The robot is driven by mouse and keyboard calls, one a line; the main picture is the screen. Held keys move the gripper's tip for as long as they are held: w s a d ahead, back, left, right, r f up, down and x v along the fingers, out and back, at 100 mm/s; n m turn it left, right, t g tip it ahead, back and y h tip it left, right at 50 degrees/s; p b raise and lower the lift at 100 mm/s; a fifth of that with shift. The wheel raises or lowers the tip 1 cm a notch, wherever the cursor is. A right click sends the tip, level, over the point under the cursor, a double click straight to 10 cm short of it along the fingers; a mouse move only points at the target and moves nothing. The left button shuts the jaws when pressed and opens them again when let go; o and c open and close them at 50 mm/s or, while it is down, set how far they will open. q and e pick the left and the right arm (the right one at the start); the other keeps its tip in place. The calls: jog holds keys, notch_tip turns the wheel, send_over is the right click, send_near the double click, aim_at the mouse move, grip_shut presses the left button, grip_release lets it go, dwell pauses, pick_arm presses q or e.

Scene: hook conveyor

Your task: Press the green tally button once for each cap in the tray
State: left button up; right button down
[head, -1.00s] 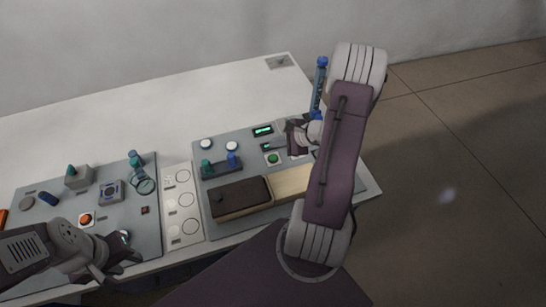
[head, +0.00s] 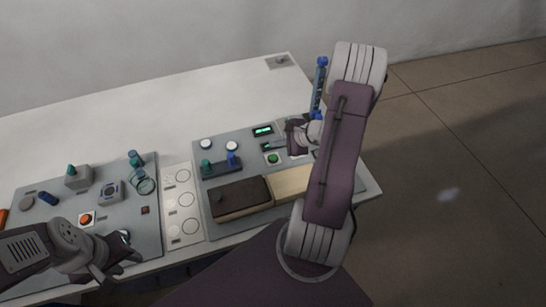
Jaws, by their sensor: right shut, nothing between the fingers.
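The green tally button (head: 273,158) sits on a white square on the right grey panel. My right gripper (head: 268,147) is shut and empty, with its tip just behind the button in the picture; I cannot tell its height above the panel. A small lit green display (head: 263,130) is behind it. A box with a dark lid (head: 239,192) and a pale wooden part (head: 290,184) lies in front of the button. I cannot make out caps in a tray; my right arm hides part of that area. My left gripper (head: 118,270) is over the front of the left panel, its fingers apart.
A small rack (head: 222,168) with green and blue pieces stands left of the button. A blue upright tube (head: 319,85) stands behind my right arm. The left panel (head: 60,215) holds an orange button (head: 87,219) and several fittings.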

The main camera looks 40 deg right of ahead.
dwell(0.9)
jog(key=n, duration=0.3)
jog(key=shift+s+a+f, duration=0.1)
jog(key=shift+s+a, duration=0.05)
jog(key=shift+a, duration=0.05)
notch_tip(320, 180, up, 4)
jog(key=n+h+b, duration=0.1)
jog(key=n+b, duration=0.6)
jog(key=n, duration=0.6)
jog(key=shift+d+n+b, duration=0.1)
jog(key=shift+n+b, duration=0.25)
jog(key=shift+n, duration=0.05)
jog(key=b, duration=0.6)
send_over(275, 158)
notch_tip(275, 158, down, 8)
jog(key=shift+s+f, duration=0.1)
jog(key=shift+f+b, duration=0.3)
jog(key=shift+f, duration=0.05)
